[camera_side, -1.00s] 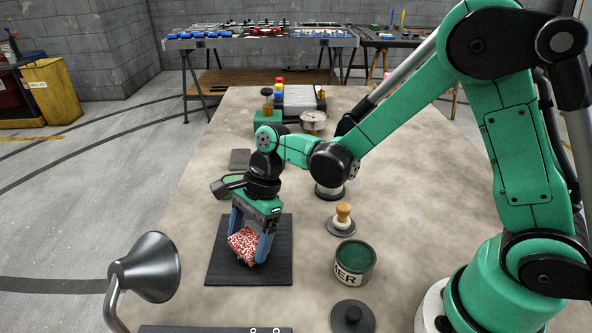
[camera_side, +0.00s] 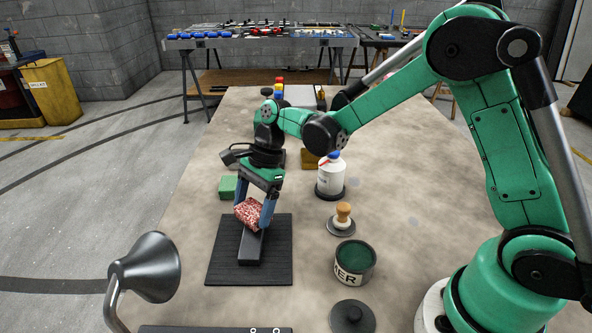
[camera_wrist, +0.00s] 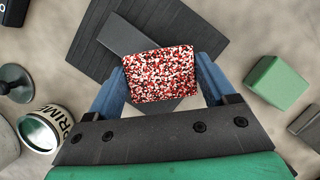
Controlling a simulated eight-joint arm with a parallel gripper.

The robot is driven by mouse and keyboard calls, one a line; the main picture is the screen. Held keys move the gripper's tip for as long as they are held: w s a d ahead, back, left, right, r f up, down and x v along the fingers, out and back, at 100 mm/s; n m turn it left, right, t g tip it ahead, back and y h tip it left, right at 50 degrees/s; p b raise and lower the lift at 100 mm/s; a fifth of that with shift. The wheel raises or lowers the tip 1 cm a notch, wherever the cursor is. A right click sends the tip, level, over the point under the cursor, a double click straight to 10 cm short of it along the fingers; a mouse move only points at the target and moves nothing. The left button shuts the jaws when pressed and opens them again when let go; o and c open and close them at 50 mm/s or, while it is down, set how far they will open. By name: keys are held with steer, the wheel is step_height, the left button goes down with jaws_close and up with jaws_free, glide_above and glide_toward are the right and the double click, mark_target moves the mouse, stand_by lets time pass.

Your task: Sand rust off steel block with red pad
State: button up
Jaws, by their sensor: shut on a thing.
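My gripper (camera_side: 253,218) is shut on the red pad (camera_side: 247,211), a block speckled red and white. The pad also shows between the blue fingers in the wrist view (camera_wrist: 160,75). The steel block (camera_side: 251,248) is a dark grey bar lying on the black ribbed mat (camera_side: 222,258). The pad is at the block's far end and covers part of it in both views. I cannot tell whether they touch. The block's bare near part shows in the wrist view (camera_wrist: 126,37), with no rust that I can make out.
A green block (camera_side: 228,187) lies beyond the mat. To the right stand a white bottle (camera_side: 330,180), a wooden-knobbed tool (camera_side: 343,214) and an open primer can (camera_side: 354,265). A black lid (camera_side: 352,316) lies in front. A grey lamp (camera_side: 150,268) stands at left.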

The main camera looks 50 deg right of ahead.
steer(key=shift+r, duration=3.4)
